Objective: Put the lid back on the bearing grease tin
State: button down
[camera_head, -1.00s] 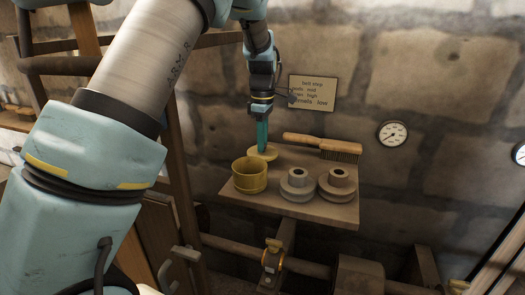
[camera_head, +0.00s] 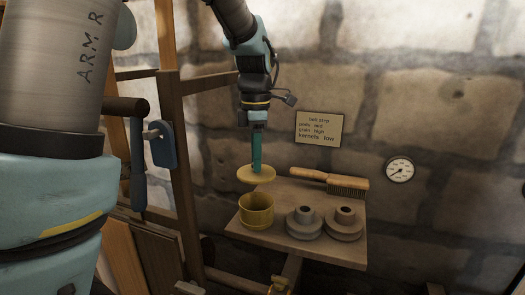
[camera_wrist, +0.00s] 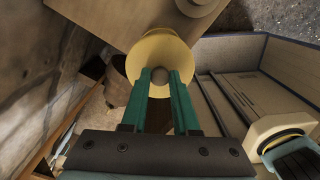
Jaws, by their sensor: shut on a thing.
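My gripper (camera_head: 257,168) is shut on the yellow lid (camera_head: 254,178) and holds it roughly level, above and apart from the shelf. In the wrist view, my green fingers (camera_wrist: 159,78) grip the lid's round knob, with the lid's yellow disc (camera_wrist: 160,49) around it. The yellow grease tin (camera_head: 257,214) stands upright and open at the left front of the shelf, below the lid.
Two grey stepped pulleys (camera_head: 304,224) (camera_head: 345,222) stand right of the tin on the wooden shelf (camera_head: 285,194). A brush (camera_head: 330,181) lies along its back edge. A label plate (camera_head: 319,128) and a gauge (camera_head: 399,169) are on the stone wall. A wooden frame stands left.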

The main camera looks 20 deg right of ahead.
aim_at(256, 176)
jog(key=shift+s+f+b, duration=0.1)
jog(key=shift+f+b, duration=2.2)
jog(key=shift+f, duration=0.1)
jog(key=shift+f+b, duration=0.3)
jog(key=shift+f, duration=0.55)
jog(key=shift+r+p, duration=0.1)
jog(key=shift+p, duration=0.55)
jog(key=shift+f+p, duration=0.25)
jog(key=shift+p, duration=0.25)
dwell(0.3)
jog(key=shift+c, duration=0.6)
grip_release()
jog(key=shift+r, duration=0.1)
